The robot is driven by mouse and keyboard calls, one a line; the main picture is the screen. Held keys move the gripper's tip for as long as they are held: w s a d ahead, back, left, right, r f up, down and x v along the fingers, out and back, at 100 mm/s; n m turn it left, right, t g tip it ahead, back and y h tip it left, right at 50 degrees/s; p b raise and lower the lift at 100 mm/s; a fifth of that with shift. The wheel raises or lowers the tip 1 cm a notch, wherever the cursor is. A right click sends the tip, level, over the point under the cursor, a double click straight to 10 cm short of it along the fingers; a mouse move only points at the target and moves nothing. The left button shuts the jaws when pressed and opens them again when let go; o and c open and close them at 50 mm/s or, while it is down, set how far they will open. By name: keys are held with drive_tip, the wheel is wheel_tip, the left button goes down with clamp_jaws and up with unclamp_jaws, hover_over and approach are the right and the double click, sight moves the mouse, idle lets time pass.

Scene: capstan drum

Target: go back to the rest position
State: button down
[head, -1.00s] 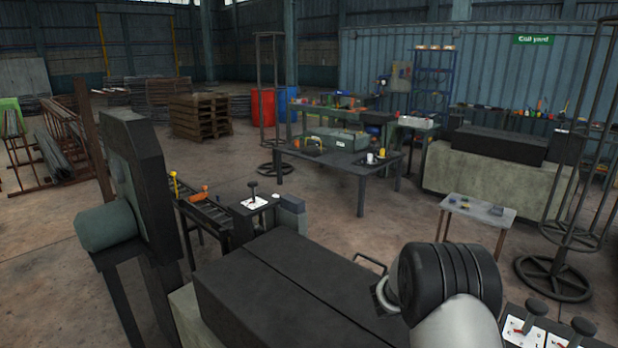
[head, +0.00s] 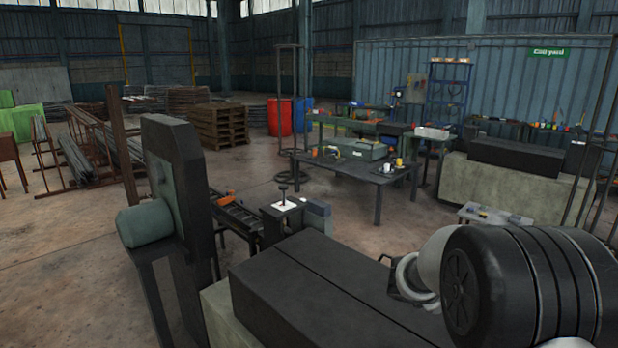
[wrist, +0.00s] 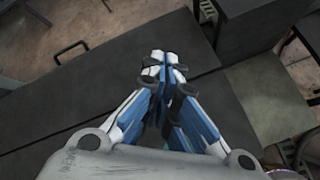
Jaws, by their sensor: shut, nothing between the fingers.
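My gripper (wrist: 165,68) shows in the wrist view with its blue and white fingers drawn together at the tips. It is shut and holds nothing. It is above the dark flat top of a machine housing (wrist: 62,100). In the head view my arm rises at the lower right, and the gripper's fingers are hidden there. The same dark housing (head: 320,290) lies below and to the left of the arm.
A tall dark machine with a round green motor (head: 145,225) stands at the left. A lever box (head: 284,200) is behind the housing. A dark table (head: 355,170) with a grey case stands farther back. A small grey table (head: 495,217) is at the right. Open floor (head: 60,270) lies at the left.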

drive_tip(key=s+a+r+m+g+y, duration=0.1)
drive_tip(key=s+a+r+m, duration=0.1)
drive_tip(key=s+r+m, duration=0.3)
drive_tip(key=s+a+r+m, duration=0.2)
drive_tip(key=s, duration=0.6)
drive_tip(key=s+a+r+m+g+y, duration=0.1)
drive_tip(key=s+a+r+m, duration=0.1)
drive_tip(key=s+r+m, duration=0.3)
drive_tip(key=s+a+f+m+y, duration=0.1)
drive_tip(key=s+a+m+y, duration=0.2)
drive_tip(key=s+a, duration=0.3)
drive_tip(key=s+a+f+m+y, duration=0.2)
drive_tip(key=s+a, duration=0.5)
drive_tip(key=s, duration=0.5)
drive_tip(key=shift+s+m+t+y, duration=0.3)
drive_tip(key=shift+s+m+y, duration=0.15)
drive_tip(key=shift+m, duration=0.75)
